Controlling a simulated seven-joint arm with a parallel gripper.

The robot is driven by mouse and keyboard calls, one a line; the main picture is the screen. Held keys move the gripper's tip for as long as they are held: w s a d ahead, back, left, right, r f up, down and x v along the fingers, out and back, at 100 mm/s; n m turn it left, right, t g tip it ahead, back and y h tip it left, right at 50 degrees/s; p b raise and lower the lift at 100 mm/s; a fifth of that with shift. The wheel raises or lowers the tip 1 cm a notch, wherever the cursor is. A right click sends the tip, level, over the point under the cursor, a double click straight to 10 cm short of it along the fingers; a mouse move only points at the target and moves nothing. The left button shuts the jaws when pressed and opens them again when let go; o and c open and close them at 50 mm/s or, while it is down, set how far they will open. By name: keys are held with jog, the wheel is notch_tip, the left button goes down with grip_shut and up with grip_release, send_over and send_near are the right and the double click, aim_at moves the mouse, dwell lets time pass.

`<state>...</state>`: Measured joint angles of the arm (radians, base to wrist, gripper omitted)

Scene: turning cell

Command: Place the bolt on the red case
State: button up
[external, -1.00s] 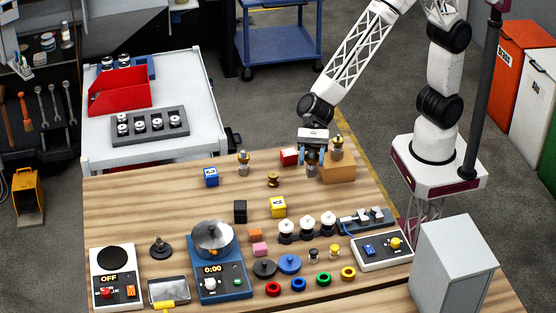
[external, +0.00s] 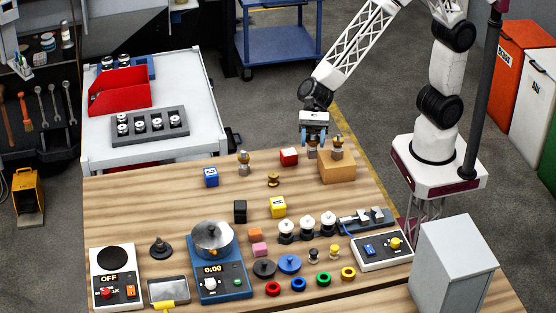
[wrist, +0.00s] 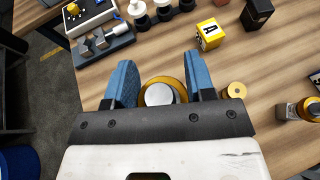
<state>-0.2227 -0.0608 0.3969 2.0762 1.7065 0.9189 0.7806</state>
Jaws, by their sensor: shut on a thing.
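My gripper (external: 314,139) is shut on a gold-and-silver piece, which looks like the bolt (wrist: 160,94). In the wrist view it sits between the two blue fingers, with its silver round end and gold rim showing. In the external view the bolt hangs upright below the fingers, just left of the wooden block; its upper part is hidden by them. A small red block (external: 289,156) stands on the table just left of my gripper. A larger red open bin (external: 120,90) stands on the white cart. I cannot tell which is the red case.
A wooden block (external: 337,171) bearing a similar gold-and-silver piece (external: 337,149) stands close on the right. Another such piece (external: 244,163), a brass spool (external: 273,180), a blue cube (external: 211,177) and a yellow cube (external: 278,207) stand on the table. The white cart (external: 205,125) is behind left.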

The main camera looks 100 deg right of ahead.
jog(key=s+d, duration=1.1)
jog(key=d, duration=0.4)
jog(key=shift+d+f+n+g, duration=0.2)
jog(key=shift+n+g, duration=0.1)
jog(key=shift+g, duration=0.1)
jog(key=shift+w+a, duration=0.1)
jog(key=shift+w, duration=0.05)
jog(key=w+a, duration=0.2)
jog(key=w, duration=0.5)
jog(key=w+a+f, duration=0.1)
jog(key=w, duration=0.7)
jog(key=shift+w+a+f, duration=0.2)
jog(key=shift+a+f, duration=0.05)
jog(key=shift+a, duration=0.15)
jog(key=shift+f, duration=1.75)
jog(key=shift+f, duration=0.1)
